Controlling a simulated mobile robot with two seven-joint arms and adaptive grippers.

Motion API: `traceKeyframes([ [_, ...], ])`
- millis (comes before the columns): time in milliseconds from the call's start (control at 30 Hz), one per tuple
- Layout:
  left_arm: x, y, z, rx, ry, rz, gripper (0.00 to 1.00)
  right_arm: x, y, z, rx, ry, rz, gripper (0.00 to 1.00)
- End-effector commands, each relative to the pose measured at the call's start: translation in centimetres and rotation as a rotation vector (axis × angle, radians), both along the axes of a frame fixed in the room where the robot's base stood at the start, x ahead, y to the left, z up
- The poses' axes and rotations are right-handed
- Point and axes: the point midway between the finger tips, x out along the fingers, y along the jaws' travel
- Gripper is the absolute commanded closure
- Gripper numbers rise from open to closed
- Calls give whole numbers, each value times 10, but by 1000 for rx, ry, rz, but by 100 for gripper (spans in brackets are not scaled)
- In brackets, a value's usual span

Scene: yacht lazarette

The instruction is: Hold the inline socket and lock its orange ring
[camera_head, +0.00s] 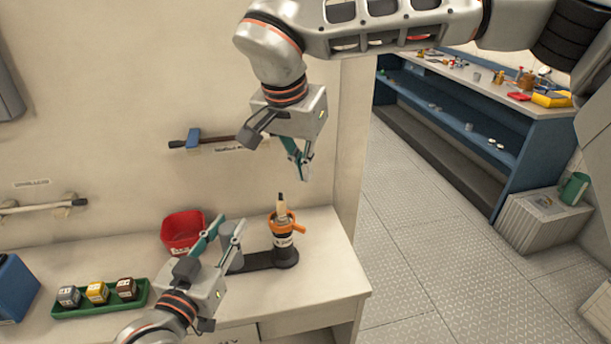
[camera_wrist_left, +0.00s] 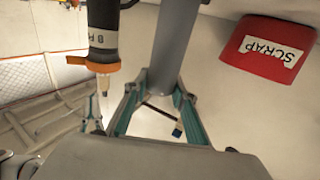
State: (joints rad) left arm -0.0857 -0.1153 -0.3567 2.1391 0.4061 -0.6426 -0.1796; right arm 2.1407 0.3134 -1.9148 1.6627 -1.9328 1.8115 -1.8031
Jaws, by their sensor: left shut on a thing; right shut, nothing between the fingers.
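The inline socket (camera_head: 284,240) stands upright on the counter, a dark cylinder with a white label. Its orange ring (camera_head: 287,223) has a side lever pointing right, and a tan, dark-tipped piece (camera_head: 281,207) sticks up out of it. In the left wrist view the socket (camera_wrist_left: 103,15) and orange ring (camera_wrist_left: 101,55) appear upside down. My left gripper (camera_head: 227,228) is shut on a grey cylinder (camera_wrist_left: 176,38) beside the socket, joined to its black base (camera_head: 265,261). My right gripper (camera_head: 304,174) is shut and empty, above and slightly right of the ring, apart from it.
A red scrap bin (camera_head: 182,232) stands behind my left gripper. A green tray (camera_head: 73,309) with small labelled blocks and a blue box (camera_head: 15,286) are at left. A blue-handled tool (camera_head: 194,139) hangs on the wall. The counter right of the socket is clear.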

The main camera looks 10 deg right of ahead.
Motion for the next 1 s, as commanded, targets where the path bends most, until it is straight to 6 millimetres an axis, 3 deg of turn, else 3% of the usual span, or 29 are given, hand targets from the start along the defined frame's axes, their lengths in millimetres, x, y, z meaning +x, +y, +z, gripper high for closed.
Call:
traceKeyframes([
  [333, 0, 0, 0, 0, 1, 0, 100, 0, 0, 0, 0, 0, 0, 100],
  [367, 0, 0, 0, 0, 1, 0, 69, 0, 0, 0, 0, 0, 0, 100],
  [400, 0, 0, 0, 0, 1, 0, 59, 0, 0, 0, 0, 0, 0, 100],
  [433, 0, 0, 0, 0, 1, 0, 55, 0, 0, 0, 0, 0, 0, 100],
  [800, -2, 1, 0, 0, 1, 0, 55, 0, 0, 0, 0, 0, 0, 100],
  [1000, -24, 12, -1, 3, 1, -1, 55, 0, 0, 0, 0, 0, 0, 100],
])
